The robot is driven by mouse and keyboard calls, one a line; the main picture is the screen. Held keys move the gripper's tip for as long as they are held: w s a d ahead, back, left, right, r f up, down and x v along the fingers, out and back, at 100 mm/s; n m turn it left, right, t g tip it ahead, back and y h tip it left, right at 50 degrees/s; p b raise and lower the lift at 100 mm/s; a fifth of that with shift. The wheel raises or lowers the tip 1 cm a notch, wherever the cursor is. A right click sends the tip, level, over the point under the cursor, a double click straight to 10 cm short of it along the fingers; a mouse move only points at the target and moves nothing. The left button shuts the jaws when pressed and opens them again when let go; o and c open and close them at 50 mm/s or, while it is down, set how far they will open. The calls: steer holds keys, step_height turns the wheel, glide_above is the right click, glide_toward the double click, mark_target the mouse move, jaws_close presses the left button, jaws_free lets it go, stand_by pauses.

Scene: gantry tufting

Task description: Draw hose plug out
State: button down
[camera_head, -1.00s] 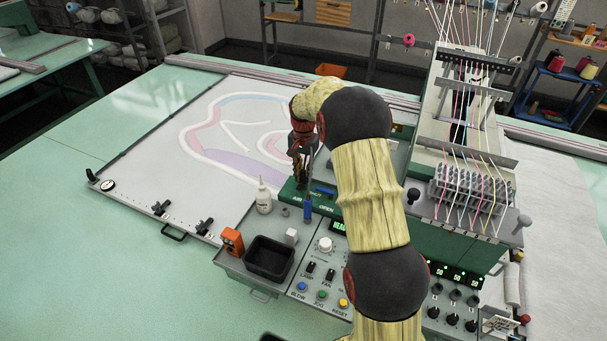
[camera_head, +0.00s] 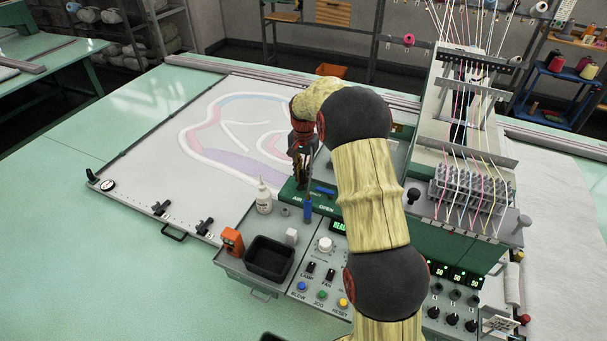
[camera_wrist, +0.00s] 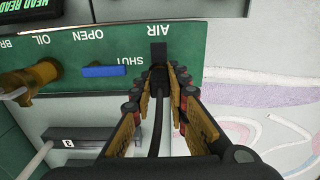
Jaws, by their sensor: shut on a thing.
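The hose plug (camera_wrist: 159,80) is a dark piece with a black hose (camera_wrist: 157,130) running from it back towards my wrist. My gripper (camera_wrist: 161,72) has its two fingers closed on the plug, at the green panel's AIR label. A dark block (camera_wrist: 158,51), seemingly the socket, stands on the green panel (camera_wrist: 105,52) directly beyond the fingertips. Whether the plug is fully seated there is hidden by the fingers. In the head view my gripper (camera_head: 302,182) is low over the green panel (camera_head: 289,194), and the plug cannot be made out.
A blue valve lever (camera_wrist: 104,71) lies by the SHUT label, and a brass fitting (camera_wrist: 36,77) is at OIL. A white bottle (camera_head: 264,198), a blue-handled tool (camera_head: 307,209) and a black tray (camera_head: 270,258) stand close in front. The pale cloth (camera_head: 160,135) on the left is clear.

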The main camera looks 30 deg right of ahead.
steer(key=shift+r, duration=0.2)
steer(key=shift+w+d+r+p, duration=0.1)
steer(key=shift+w+r+p, duration=0.1)
steer(key=shift+r+p, duration=0.3)
steer(key=shift+w+r+p, duration=0.15)
steer(key=shift+r, duration=0.85)
steer(key=shift+s+r, duration=0.1)
steer(key=shift+s, duration=0.2)
steer(key=shift+w+p, duration=0.1)
steer(key=shift+p, duration=0.25)
steer(key=shift+r, duration=0.2)
steer(key=shift+f, duration=0.1)
steer(key=shift+s, duration=0.2)
